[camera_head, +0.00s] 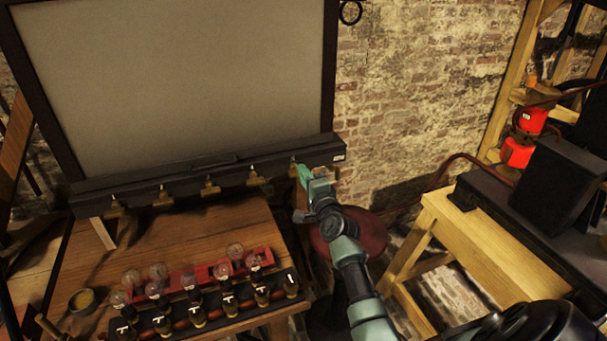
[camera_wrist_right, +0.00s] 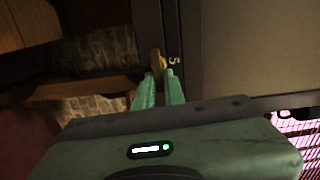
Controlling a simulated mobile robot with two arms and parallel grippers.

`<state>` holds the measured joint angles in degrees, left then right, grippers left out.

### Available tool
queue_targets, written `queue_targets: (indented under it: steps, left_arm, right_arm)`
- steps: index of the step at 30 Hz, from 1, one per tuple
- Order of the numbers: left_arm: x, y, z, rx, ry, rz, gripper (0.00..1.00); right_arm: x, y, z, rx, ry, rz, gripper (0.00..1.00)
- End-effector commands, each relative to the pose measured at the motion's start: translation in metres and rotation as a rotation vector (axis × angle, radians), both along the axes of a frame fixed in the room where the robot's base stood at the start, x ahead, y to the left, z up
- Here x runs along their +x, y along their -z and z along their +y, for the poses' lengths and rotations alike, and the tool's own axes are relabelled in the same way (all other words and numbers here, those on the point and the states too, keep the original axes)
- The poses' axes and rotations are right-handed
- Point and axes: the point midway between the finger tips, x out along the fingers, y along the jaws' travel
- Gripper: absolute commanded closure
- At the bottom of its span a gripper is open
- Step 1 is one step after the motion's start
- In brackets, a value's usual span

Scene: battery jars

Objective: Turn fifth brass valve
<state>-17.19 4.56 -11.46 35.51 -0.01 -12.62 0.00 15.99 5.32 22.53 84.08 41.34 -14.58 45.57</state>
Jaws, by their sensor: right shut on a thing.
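The fifth brass valve (camera_wrist_right: 156,60) shows in the right wrist view on the dark ledge, with a "5" marked beside it. My right gripper (camera_wrist_right: 160,80) has its two green fingers close together around the valve's near end, shut on it. In the head view my right gripper (camera_head: 302,172) is at the right end of the dark ledge (camera_head: 225,175) under the large grey panel and mostly hides this valve. Other brass valves, such as the fourth (camera_head: 255,179) and the third (camera_head: 210,188), hang along the ledge to the left. My left gripper is out of view.
A wooden table (camera_head: 185,235) below the ledge holds several glass-topped jars, a red tray (camera_head: 205,272) and a small bowl (camera_head: 84,300). A round red stool (camera_head: 375,232) stands under my right forearm. A wooden bench (camera_head: 470,240) with a black box (camera_head: 560,185) is at right.

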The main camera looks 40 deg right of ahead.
Motion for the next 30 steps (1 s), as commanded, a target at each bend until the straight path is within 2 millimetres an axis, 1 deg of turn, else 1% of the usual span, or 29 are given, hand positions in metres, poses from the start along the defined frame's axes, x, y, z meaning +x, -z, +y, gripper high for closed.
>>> queue_targets:
  steps: [7,20,21,23,30]
  left_arm:
    - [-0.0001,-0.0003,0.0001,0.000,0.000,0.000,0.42]
    - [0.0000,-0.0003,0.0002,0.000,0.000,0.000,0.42]
    - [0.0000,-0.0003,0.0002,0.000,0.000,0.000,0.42]
    - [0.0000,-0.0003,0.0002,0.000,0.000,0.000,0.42]
    - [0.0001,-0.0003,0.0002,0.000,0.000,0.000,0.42]
  right_arm:
    - [-0.0002,0.0020,0.0001,0.055,0.000,-0.011,1.00]
    - [-0.0003,0.0025,0.0002,0.064,0.000,-0.012,1.00]
    - [-0.0003,0.0025,0.0002,0.064,0.000,-0.012,0.84]
    - [-0.0003,0.0025,0.0002,0.064,0.000,-0.012,0.68]
    - [-0.0001,0.0016,0.0001,0.061,0.000,-0.014,0.68]
